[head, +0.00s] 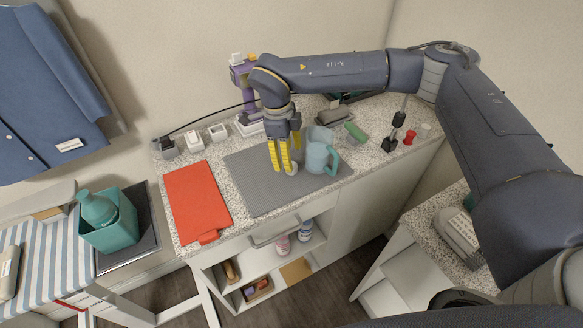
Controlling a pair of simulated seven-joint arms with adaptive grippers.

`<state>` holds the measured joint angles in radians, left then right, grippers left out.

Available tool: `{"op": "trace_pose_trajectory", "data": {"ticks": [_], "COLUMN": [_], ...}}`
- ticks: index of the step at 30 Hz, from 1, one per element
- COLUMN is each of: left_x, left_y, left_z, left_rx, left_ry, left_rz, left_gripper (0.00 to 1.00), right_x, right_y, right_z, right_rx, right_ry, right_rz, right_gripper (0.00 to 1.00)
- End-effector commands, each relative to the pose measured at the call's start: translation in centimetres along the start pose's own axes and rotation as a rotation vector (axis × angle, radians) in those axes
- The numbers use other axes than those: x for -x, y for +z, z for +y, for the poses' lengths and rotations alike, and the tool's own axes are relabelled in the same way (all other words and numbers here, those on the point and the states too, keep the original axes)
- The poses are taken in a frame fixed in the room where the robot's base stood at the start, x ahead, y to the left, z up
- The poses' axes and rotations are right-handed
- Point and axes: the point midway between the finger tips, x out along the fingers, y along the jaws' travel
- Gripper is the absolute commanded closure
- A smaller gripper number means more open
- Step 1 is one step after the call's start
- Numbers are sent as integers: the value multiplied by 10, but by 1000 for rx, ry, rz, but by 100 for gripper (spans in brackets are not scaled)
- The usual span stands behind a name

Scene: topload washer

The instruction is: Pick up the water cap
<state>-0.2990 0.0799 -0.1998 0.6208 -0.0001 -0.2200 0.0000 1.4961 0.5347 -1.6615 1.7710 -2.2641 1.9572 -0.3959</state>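A small pale round piece (292,169), possibly the water cap, lies on the grey ribbed mat (248,184). It is too small to identify for sure. My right gripper (284,170) reaches down from above with its yellow fingers pointing at the mat. The fingertips are right beside the pale piece and partly cover it. I cannot tell whether they touch it or are closed on it. A teal pitcher (318,150) with its handle to the right stands close to the right of the fingers. My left gripper is not in view.
A green-topped item (356,132) and a red item (409,138) stand at right. An open shelf (262,290) is below.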

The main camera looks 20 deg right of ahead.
Motion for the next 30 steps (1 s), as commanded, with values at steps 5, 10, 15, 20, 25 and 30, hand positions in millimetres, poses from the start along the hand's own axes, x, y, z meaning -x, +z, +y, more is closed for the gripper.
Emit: {"op": "trace_pose_trajectory", "data": {"ticks": [5,10,15,20,25,30], "left_x": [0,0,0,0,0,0], "left_y": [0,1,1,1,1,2], "left_z": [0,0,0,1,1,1], "left_rx": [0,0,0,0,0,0], "left_ry": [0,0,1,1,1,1], "left_rz": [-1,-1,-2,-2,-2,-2], "left_gripper": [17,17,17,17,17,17], "right_x": [-24,-40,-45,-45,-45,-45], "right_y": [-2,-2,-2,-2,-2,-2], "right_z": [0,-1,-1,-1,-1,-1], "right_rx": [0,0,-1,-1,-1,0], "right_ry": [3,2,2,1,1,1], "right_rz": [2,0,0,0,0,0], "right_gripper": [43,43,43,43,55,75]}}
